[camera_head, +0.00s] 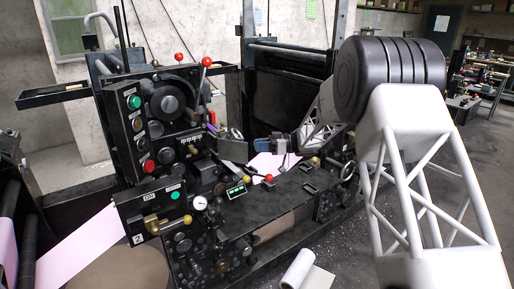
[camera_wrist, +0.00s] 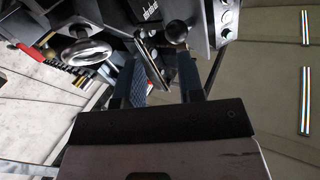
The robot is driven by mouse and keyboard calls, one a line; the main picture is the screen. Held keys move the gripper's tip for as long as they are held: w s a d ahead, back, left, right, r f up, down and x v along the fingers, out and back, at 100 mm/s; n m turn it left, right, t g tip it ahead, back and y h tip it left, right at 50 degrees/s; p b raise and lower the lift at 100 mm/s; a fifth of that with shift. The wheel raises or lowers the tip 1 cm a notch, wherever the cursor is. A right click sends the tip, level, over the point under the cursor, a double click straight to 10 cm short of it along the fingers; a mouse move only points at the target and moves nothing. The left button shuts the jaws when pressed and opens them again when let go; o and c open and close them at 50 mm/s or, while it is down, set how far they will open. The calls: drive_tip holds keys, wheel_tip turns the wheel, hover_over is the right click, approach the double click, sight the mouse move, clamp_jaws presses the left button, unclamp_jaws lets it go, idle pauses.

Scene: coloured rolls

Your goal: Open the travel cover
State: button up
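My gripper (camera_head: 264,145) reaches in from the right over the black machine, beside an upright dark flat plate (camera_head: 233,148) that may be the travel cover; no label on it is readable. In the wrist view my gripper (camera_wrist: 162,72) has its two fingers apart, with a gap between them. A dark plate with a bright edge (camera_wrist: 148,62) shows nearly edge-on by the left finger, its lower end reaching toward the gap. I cannot tell whether they touch. A black round knob (camera_wrist: 176,31) is just beyond the right finger.
A handwheel (camera_wrist: 86,52) is left of the fingers in the wrist view. Red-tipped levers (camera_head: 206,62) rise above the machine. A red ball knob (camera_head: 268,178) and a green display (camera_head: 236,191) are on the front. A pink sheet (camera_head: 82,246) runs at the left.

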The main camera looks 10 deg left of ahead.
drive_tip(key=shift+w+d, duration=0.7)
drive_tip(key=shift+w, duration=0.05)
drive_tip(key=shift+d, duration=0.15)
drive_tip(key=v, duration=0.7)
drive_tip(key=shift+d, duration=0.25)
drive_tip(key=shift+w+r, duration=0.1)
idle(0.4)
